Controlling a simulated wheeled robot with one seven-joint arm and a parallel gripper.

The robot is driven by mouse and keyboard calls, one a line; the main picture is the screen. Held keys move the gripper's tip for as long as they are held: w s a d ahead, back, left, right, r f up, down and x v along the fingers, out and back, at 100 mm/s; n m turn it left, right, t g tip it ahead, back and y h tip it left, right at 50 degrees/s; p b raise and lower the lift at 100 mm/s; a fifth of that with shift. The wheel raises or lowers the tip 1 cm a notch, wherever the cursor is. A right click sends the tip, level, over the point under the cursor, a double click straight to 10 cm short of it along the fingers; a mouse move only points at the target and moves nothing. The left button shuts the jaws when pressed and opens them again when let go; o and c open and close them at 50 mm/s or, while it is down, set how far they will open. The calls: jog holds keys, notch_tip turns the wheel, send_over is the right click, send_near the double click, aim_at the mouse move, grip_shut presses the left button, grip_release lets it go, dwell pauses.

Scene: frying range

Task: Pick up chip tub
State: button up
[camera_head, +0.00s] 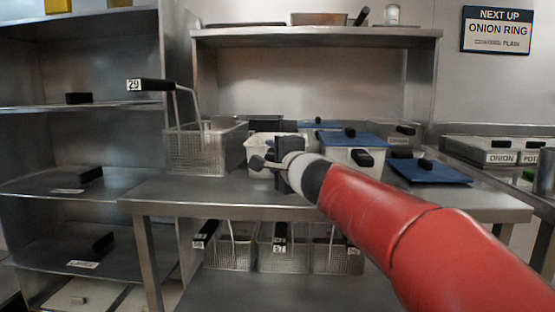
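A white open tub (262,145) stands on the steel table behind my gripper, partly hidden by it. A white tub with a blue lid (345,155) stands to its right, partly covered by my arm. No readable label shows which is the chip tub. My gripper (259,164) is in front of the open tub at about the height of its wall. The fingers are small and seen nearly end-on, so I cannot tell their gap or whether they touch the tub.
A wire fry basket (205,150) marked 29 stands left of the tubs. A blue lid (430,172) lies flat at right. Several baskets sit on the lower shelf (285,285). A sign (497,31) reads onion ring. A container labelled onion (498,156) is at far right.

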grip_shut()
jog(key=shift+r, duration=0.1)
